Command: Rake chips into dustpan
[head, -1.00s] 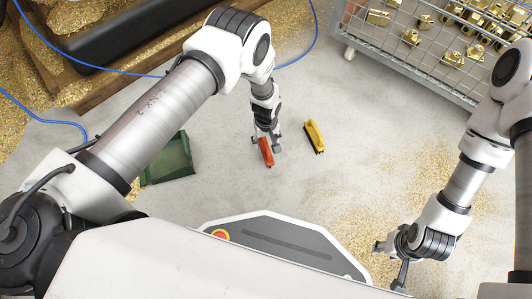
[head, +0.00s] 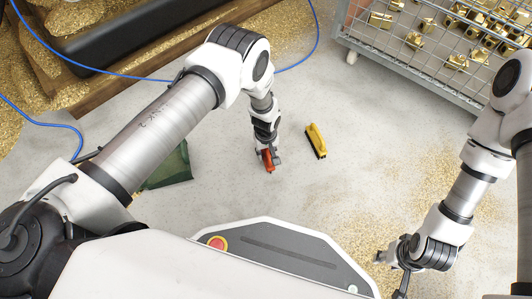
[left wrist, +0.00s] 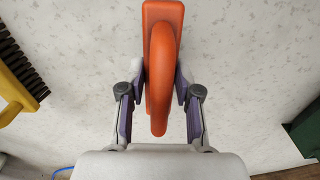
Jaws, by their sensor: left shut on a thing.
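An orange-red handled tool (head: 270,168) lies on the concrete floor near the middle of the head view. My left gripper (head: 267,159) is on it, and in the left wrist view its two fingers close on the orange handle (left wrist: 159,30) from both sides. The tool's lower parts are hidden. A green dustpan (head: 176,168) lies to the left, partly behind my left arm. Brass chips (head: 395,210) are scattered thinly on the floor at the right. My right gripper (head: 388,256) hangs low at the right, with nothing visible in it; its fingers are too small to judge.
A yellow brush with dark bristles (head: 316,140) lies just right of the orange tool. A wire cage of brass parts (head: 430,60) stands at the back right. A blue hose (head: 130,73) runs across the back left by wooden beams. Floor between brush and cage is clear.

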